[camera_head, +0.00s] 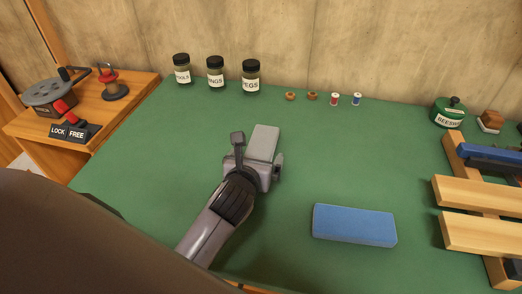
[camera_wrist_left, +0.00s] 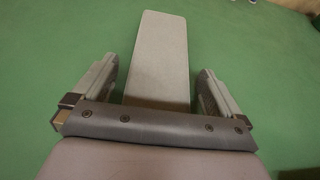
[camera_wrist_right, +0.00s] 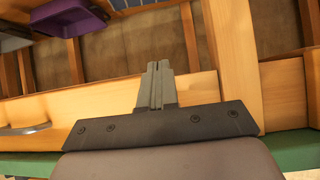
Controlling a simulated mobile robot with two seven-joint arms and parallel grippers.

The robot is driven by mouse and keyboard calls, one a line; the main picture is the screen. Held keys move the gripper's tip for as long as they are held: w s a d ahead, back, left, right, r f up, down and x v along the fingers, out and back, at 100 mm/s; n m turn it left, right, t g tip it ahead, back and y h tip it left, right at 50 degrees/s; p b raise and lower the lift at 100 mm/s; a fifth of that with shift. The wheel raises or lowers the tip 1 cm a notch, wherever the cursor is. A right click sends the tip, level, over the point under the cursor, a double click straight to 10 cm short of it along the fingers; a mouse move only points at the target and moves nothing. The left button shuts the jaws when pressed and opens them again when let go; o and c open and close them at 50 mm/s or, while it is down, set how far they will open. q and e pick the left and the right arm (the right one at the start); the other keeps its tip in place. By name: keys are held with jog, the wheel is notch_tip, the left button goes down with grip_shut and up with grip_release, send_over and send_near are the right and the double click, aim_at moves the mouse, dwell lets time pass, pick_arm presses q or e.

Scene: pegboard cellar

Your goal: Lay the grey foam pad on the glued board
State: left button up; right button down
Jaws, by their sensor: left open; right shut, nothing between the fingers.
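The grey foam pad (camera_head: 264,141) lies flat on the green table top, left of centre in the head view. It also shows in the left wrist view (camera_wrist_left: 160,55), running between the fingers. My left gripper (camera_head: 258,154) is open, with one finger on each side of the pad's near end and a gap on both sides. Wooden boards (camera_head: 480,194) lie on a frame at the right, with a blue bar behind them; I cannot tell which is the glued board. My right gripper (camera_wrist_right: 156,70) is shut and empty, seen only in its wrist view, before light wooden beams.
A blue block (camera_head: 354,224) lies on the green table (camera_head: 330,150) between the pad and the boards. Jars (camera_head: 216,72), small rings, spools and a green tin (camera_head: 448,112) stand along the back. A side bench (camera_head: 120,108) with a LOCK/FREE sign is at left. The table's middle is clear.

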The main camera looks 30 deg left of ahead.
aim_at(257, 155)
pick_arm(q)
jog(key=shift+w+a+f, duration=0.15)
jog(key=shift+w+f, duration=0.1)
jog(key=shift+w, duration=0.35)
jog(key=c, duration=1.1)
jog(key=shift+r, duration=0.55)
notch_tip(257, 155, up, 19)
jog(key=p, duration=0.5)
jog(key=shift+s+f, duration=0.1)
jog(key=shift+s, duration=0.05)
jog(key=s+d+f+m+h, duration=0.1)
jog(key=s+f, duration=0.1)
jog(key=s+f+m+h, duration=0.1)
jog(key=s+f, duration=0.2)
jog(key=s+d+f+h, duration=0.1)
jog(key=s+f, duration=0.1)
jog(key=shift+s+d+f+m+t, duration=0.3)
jog(key=shift+d+f+m, duration=0.05)
jog(key=shift+m, duration=0.05)
